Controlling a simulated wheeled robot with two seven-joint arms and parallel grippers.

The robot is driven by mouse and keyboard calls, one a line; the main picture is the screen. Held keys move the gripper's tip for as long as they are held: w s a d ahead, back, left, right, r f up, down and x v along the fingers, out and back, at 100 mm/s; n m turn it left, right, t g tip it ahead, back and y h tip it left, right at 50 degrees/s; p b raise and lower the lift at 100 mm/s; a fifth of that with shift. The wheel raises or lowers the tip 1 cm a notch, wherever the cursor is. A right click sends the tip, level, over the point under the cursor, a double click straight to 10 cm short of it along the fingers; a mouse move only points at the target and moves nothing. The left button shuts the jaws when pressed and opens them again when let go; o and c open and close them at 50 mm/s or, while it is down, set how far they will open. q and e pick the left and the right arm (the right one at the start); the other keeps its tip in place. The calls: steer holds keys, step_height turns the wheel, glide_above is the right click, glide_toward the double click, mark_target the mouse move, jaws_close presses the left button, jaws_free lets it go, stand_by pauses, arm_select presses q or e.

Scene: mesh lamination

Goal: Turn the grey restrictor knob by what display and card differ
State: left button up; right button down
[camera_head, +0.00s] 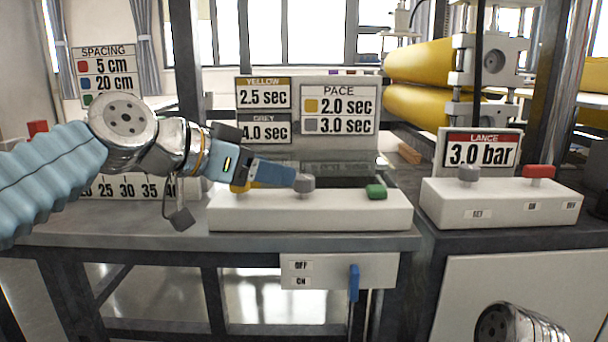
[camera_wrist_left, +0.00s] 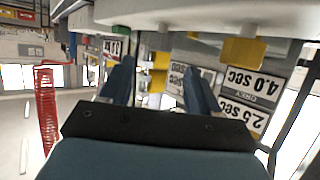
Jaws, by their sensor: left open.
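The grey knob (camera_head: 304,182) stands on a white control box (camera_head: 350,212), between a yellow knob (camera_head: 240,184) and a green knob (camera_head: 376,191). The display shows yellow 2.5 sec and grey 4.0 sec (camera_head: 264,131). The PACE card (camera_head: 338,108) shows yellow 2.0 sec and grey 3.0 sec. My left gripper (camera_head: 290,179) is open, its blue fingers reaching over the box to beside the grey knob. In the upside-down left wrist view, the open fingers (camera_wrist_left: 160,85) are apart with nothing clearly gripped. My right gripper is out of view.
A second white box (camera_head: 500,203) at the right carries a grey and a red knob below a 3.0 bar display (camera_head: 480,153). A blue lever (camera_head: 354,283) sits on the OFF/ON panel below. A SPACING card (camera_head: 106,72) stands at the left. Yellow rollers (camera_head: 420,105) are behind.

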mark_target(303, 177)
arm_select(q)
steer(key=x, duration=0.8)
steer(key=shift+d+p, duration=0.1)
steer(key=shift+p, duration=0.25)
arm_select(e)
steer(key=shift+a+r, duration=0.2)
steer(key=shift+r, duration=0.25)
